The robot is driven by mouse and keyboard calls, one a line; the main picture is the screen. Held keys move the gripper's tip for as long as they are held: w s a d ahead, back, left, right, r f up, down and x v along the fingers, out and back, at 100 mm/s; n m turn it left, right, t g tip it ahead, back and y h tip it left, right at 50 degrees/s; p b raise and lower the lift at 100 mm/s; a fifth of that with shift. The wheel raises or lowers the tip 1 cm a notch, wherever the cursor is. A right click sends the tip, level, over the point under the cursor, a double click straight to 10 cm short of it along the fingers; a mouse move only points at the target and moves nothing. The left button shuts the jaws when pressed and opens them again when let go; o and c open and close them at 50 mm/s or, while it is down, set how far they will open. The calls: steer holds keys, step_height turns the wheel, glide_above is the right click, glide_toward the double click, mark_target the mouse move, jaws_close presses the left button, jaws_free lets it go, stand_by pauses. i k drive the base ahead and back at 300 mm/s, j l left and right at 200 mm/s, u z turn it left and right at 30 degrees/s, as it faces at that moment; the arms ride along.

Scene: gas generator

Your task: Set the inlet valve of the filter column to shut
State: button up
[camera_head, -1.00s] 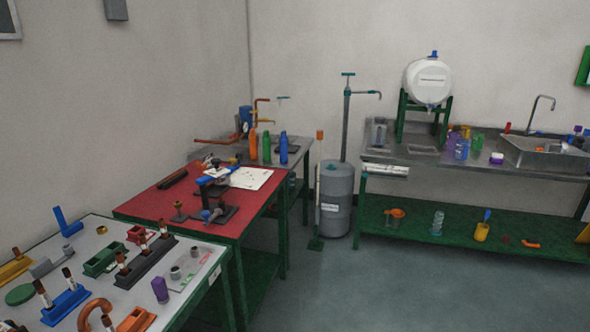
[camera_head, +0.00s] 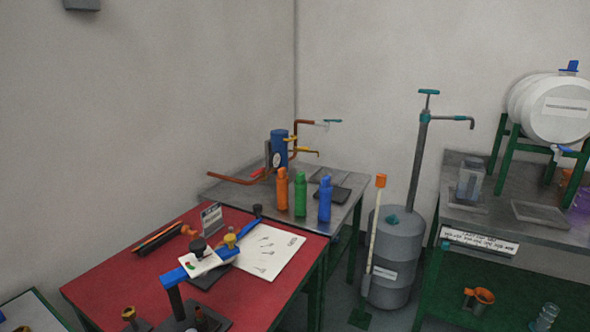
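A blue upright cylinder (camera_head: 279,148) with copper pipes stands on the grey metal table (camera_head: 345,215) in the far corner; it looks like the filter column. A yellow lever or tap (camera_head: 304,152) sticks out to its right. A higher copper pipe ends in a teal handle (camera_head: 332,121). A small red part (camera_head: 276,160) shows on the cylinder's front. A copper pipe (camera_head: 235,180) runs low to the left. I cannot tell which part is the inlet valve or how it is set. My gripper is not in view.
Orange (camera_head: 282,190), green (camera_head: 300,195) and blue (camera_head: 324,199) bottles stand in front of the column. The red-topped table (camera_head: 130,255), with a microscope-like device (camera_head: 200,262) and paper, is nearer. A grey drum (camera_head: 395,260) with a pump stands right. Some floor shows between the tables.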

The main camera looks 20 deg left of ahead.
mark_target(258, 171)
steer(key=i+l+u, duration=0.1)
steer(key=i+u, duration=0.25)
steer(key=i, duration=0.2)
steer(key=i+l+u, duration=0.35)
steer(key=i, duration=0.15)
steer(key=i+l+u, duration=0.35)
steer(key=i, duration=0.15)
